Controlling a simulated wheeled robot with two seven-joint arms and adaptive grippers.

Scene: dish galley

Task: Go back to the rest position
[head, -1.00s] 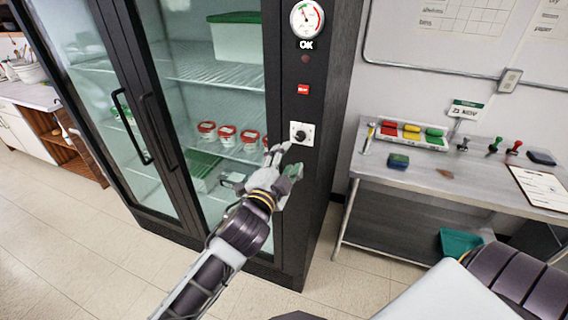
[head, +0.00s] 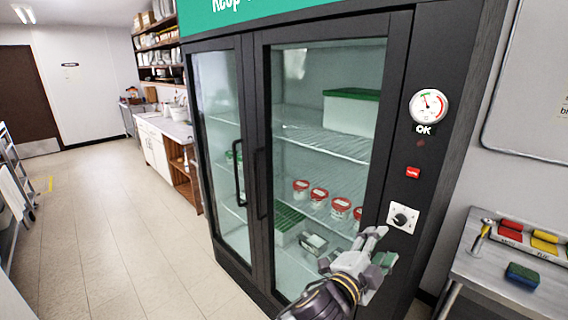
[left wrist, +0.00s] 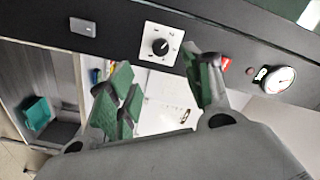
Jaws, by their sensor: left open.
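My left gripper (head: 380,250) is in front of the dark fridge's right frame, just below and left of the control knob (head: 402,218). Its jaws are open and empty; the green-padded fingers (left wrist: 165,92) spread apart in the left wrist view. The knob, black on a white plate, also shows in the left wrist view (left wrist: 160,47), beyond the fingers and apart from them. The round gauge (head: 429,106) sits above it with an OK label, and a red label (head: 413,172) is between them. My right gripper is not in view.
The glass-door fridge (head: 398,130) holds red-lidded tubs (head: 319,197) and a green-lidded box (head: 350,111). A steel table (head: 495,275) with coloured blocks and a sponge (head: 522,276) stands at right. Open floor (head: 110,230) lies at left, with a ladder (head: 15,175) at the edge.

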